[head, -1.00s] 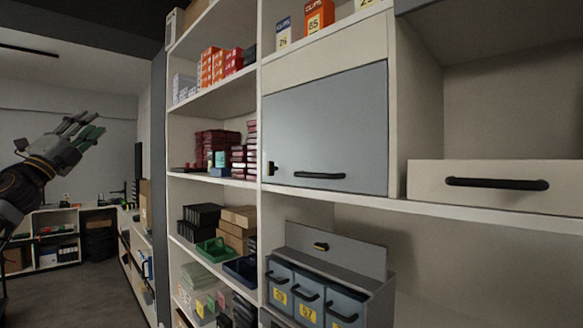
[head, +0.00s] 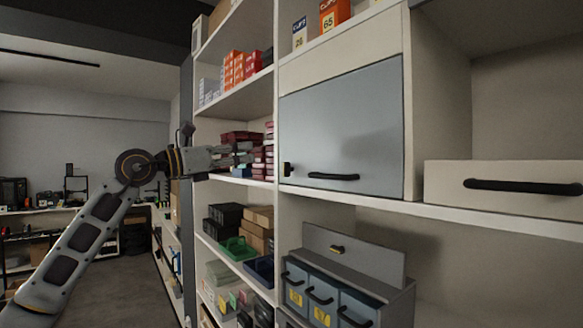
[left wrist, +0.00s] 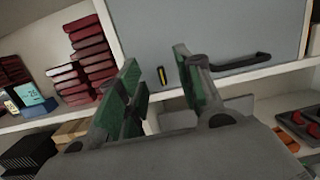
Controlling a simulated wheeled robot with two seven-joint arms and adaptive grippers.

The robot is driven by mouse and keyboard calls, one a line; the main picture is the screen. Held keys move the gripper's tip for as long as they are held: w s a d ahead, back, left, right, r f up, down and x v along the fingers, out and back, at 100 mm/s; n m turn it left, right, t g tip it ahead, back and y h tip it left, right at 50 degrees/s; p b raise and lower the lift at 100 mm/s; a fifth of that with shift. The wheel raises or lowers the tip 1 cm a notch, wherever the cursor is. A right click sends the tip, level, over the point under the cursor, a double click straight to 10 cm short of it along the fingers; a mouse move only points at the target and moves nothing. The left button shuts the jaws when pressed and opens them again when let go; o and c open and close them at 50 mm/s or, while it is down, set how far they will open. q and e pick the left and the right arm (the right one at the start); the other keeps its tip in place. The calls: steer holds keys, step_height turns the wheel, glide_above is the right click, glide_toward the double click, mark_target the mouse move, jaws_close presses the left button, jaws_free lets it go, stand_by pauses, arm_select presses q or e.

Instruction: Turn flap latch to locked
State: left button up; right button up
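The flap (head: 345,130) is a grey-blue panel, closed flush in its shelf bay, with a black bar handle (head: 333,177) near its bottom edge. The flap latch (head: 288,169) is a small dark piece at the flap's lower left. In the left wrist view the latch (left wrist: 162,76) shows a yellow bar, close to upright, between my fingers. My left gripper (head: 245,155) points right toward the latch and stays apart from it. Its green-padded fingers (left wrist: 155,65) are spread and empty in the left wrist view. My right gripper is out of view.
Dark red boxes (left wrist: 90,50) are stacked on the shelf left of the flap. A white drawer (head: 505,187) with a black handle is at right. A grey drawer unit (head: 380,280) stands below the flap. The space before the flap looks clear.

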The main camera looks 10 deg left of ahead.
mark_target(284, 166)
arm_select(q)
steer(key=f, duration=0.1)
steer(key=f+y, duration=0.1)
steer(key=f+g, duration=0.1)
steer(key=shift+w+a+f, duration=0.15)
steer(key=shift+w+a, duration=0.05)
steer(key=shift+w, duration=0.05)
steer(key=shift+w, duration=0.15)
steer(key=shift+p+x, duration=2.35)
steer(key=shift+x, duration=4.4)
jaws_close()
